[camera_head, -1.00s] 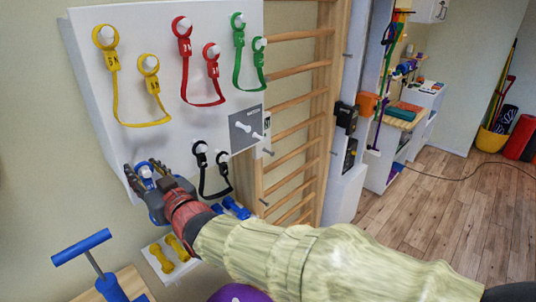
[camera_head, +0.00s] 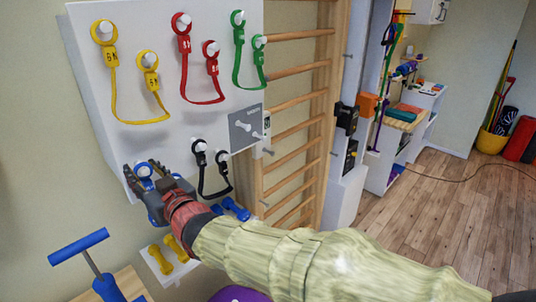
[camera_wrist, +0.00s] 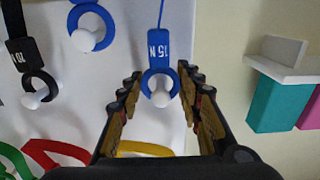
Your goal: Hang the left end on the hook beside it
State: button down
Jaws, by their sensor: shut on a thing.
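The blue band's left end, a ring marked 15 N (camera_wrist: 161,50), is between my fingers at the lower left of the white board; the ring also shows in the head view (camera_head: 143,168). My gripper (camera_wrist: 160,75) is shut on this end, one finger on each side. The white knob of its hook (camera_wrist: 160,98) shows inside the ring's opening. How far the ring is over the hook is unclear. The band's other blue ring (camera_wrist: 91,10) hangs around its own hook (camera_wrist: 83,40). In the head view my gripper (camera_head: 148,180) hides that other end and most of the band.
The black band (camera_head: 212,192) hangs close to my gripper's right. Yellow (camera_head: 138,122), red (camera_head: 200,100) and green (camera_head: 247,88) bands hang above. A shelf with yellow dumbbells (camera_head: 160,260) is below. A blue T-handle (camera_head: 80,246) stands at lower left. Wooden wall bars (camera_head: 297,130) are to the right.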

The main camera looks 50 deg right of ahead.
jog(key=c, duration=1.2)
grip_release()
jog(key=shift+o, duration=1)
jog(key=shift+s, duration=0.1)
jog(key=s+b, duration=0.1)
jog(key=s, duration=0.6)
jog(key=shift+s, duration=0.4)
jog(key=shift+f, duration=0.1)
jog(key=s+d+f+g, duration=0.1)
jog(key=s+f+g, duration=0.25)
jog(key=f, duration=0.35)
jog(key=s+f+g, duration=0.3)
jog(key=f+g, duration=0.1)
jog(key=f, duration=0.3)
jog(key=s+a+f+g, duration=0.2)
jog(key=s+g, duration=0.3)
jog(key=s, duration=0.8)
jog(key=shift+s, duration=0.35)
